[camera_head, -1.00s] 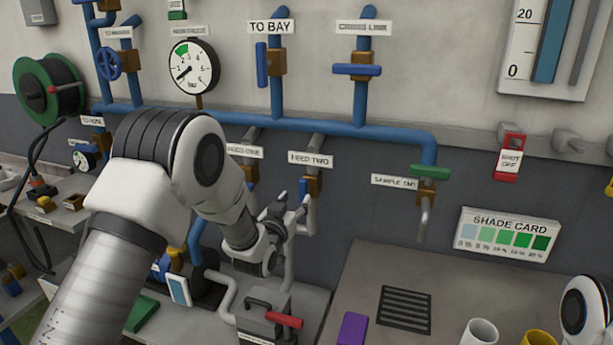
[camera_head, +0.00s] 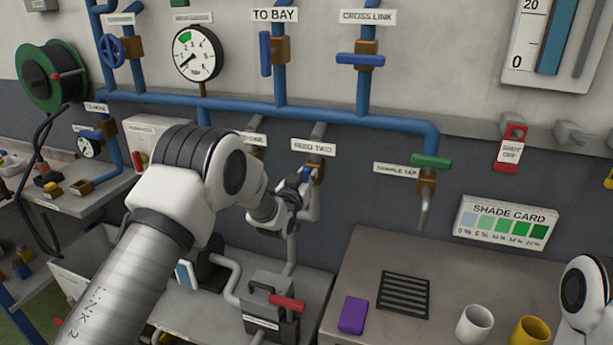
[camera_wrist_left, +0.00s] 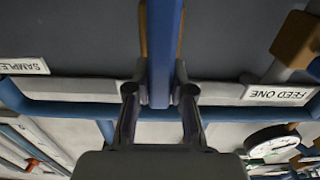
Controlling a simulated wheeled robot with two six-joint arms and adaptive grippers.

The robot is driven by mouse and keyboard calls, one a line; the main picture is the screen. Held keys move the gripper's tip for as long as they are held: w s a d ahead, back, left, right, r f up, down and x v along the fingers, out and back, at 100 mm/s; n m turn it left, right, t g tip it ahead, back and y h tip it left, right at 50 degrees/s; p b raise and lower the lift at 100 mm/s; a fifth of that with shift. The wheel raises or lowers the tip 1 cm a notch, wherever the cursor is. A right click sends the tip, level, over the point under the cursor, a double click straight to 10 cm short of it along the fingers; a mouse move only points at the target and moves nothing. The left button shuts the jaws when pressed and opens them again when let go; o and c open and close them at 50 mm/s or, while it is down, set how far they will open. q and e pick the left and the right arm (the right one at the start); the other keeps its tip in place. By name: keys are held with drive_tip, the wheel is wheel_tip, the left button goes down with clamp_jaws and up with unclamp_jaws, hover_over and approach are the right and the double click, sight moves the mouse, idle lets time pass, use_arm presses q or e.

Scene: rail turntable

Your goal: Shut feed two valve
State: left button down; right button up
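The feed two valve has a blue lever handle (camera_head: 306,172) on a brass body (camera_head: 319,172), below the FEED TWO label (camera_head: 313,146) in the head view. My left gripper (camera_head: 300,184) is at this handle and partly covers it. In the left wrist view the blue handle (camera_wrist_left: 163,50) stands between the two fingers of my left gripper (camera_wrist_left: 161,92). The fingertips are drawn in close against both sides of it, and it looks gripped. The brass body shows behind the handle. My right gripper is not in view.
The FEED ONE label (camera_wrist_left: 276,94) and its brass valve (camera_wrist_left: 298,38) are close beside the gripper. The sample tap's green handle (camera_head: 431,160) is to the right. Below are a grey box with a red lever (camera_head: 287,302), a purple block (camera_head: 353,314) and a drain grille (camera_head: 404,294).

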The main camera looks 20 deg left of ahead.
use_arm(q)
drive_tip(key=m+b, duration=0.2)
drive_tip(key=b, duration=0.1)
drive_tip(key=shift+d+f, duration=0.25)
drive_tip(key=shift+d, duration=0.05)
drive_tip(key=m+b, duration=0.3)
drive_tip(key=d+f+m+b, duration=0.1)
drive_tip(key=m+b, duration=0.2)
drive_tip(key=m, duration=0.1)
drive_tip(key=m+b, duration=0.3)
drive_tip(key=m, duration=0.1)
drive_tip(key=shift+d+f, duration=0.25)
drive_tip(key=shift+d, duration=0.15)
drive_tip(key=m+b, duration=0.1)
drive_tip(key=m, duration=0.1)
drive_tip(key=m+b, duration=0.2)
drive_tip(key=m, duration=0.1)
drive_tip(key=shift+s+d+f, duration=0.1)
drive_tip(key=shift+f, duration=0.3)
drive_tip(key=c, duration=1)
unclamp_jaws()
